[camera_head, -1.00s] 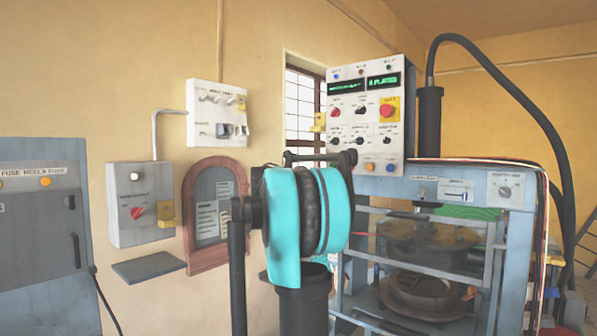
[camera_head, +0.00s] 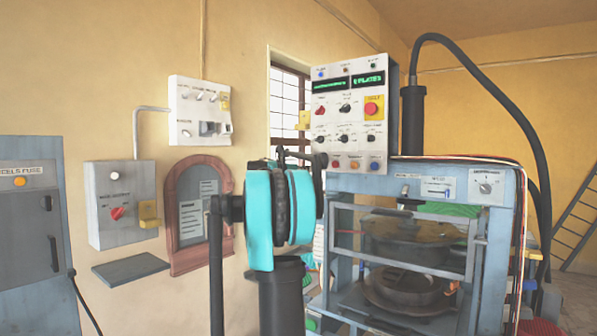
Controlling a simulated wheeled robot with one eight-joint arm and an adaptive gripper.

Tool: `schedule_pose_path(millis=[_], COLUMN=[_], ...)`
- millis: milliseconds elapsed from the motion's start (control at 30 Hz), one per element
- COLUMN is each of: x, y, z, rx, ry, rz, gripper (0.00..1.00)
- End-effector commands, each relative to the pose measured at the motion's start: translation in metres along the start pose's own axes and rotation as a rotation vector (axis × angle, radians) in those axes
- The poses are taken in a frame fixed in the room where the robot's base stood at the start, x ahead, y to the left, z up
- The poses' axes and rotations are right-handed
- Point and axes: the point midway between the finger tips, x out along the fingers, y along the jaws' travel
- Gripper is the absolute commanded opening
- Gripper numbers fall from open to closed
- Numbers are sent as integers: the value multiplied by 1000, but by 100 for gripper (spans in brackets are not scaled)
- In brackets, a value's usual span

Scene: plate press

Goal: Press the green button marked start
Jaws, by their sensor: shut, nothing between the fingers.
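The white control panel (camera_head: 349,115) stands on top of the blue press (camera_head: 420,183). It has two green displays, knobs, a red button on yellow and a bottom row with red, orange and blue buttons. I cannot make out a green button marked start, and the labels are too small to read. Dark parts of my gripper (camera_head: 318,160) show behind my cyan wrist, in front of the panel's lower left edge. It is shut and empty; its fingertips are mostly hidden, and contact cannot be told.
Left on the wall are a white switch box (camera_head: 201,111), a grey box (camera_head: 121,205) with a red knob, a small shelf (camera_head: 131,269) and a framed board (camera_head: 178,240). A grey cabinet (camera_head: 30,260) stands far left. A thick black hose (camera_head: 520,122) arches at right.

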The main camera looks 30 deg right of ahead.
Motion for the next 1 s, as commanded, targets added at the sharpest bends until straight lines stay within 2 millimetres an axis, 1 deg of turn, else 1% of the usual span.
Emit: schedule_pose_path(millis=[33,200,400,567,867,1000], x=[12,41,62,68,69,78], y=[-1,-1,0,-1,0,0], z=[0,0,0,0,0,0], rx=[0,0,0,0,0,0], ry=[0,0,0,0,0,0], rz=[-4,-3,-2,-1,-1,-1], gripper=[0,0,0,0,0,0])
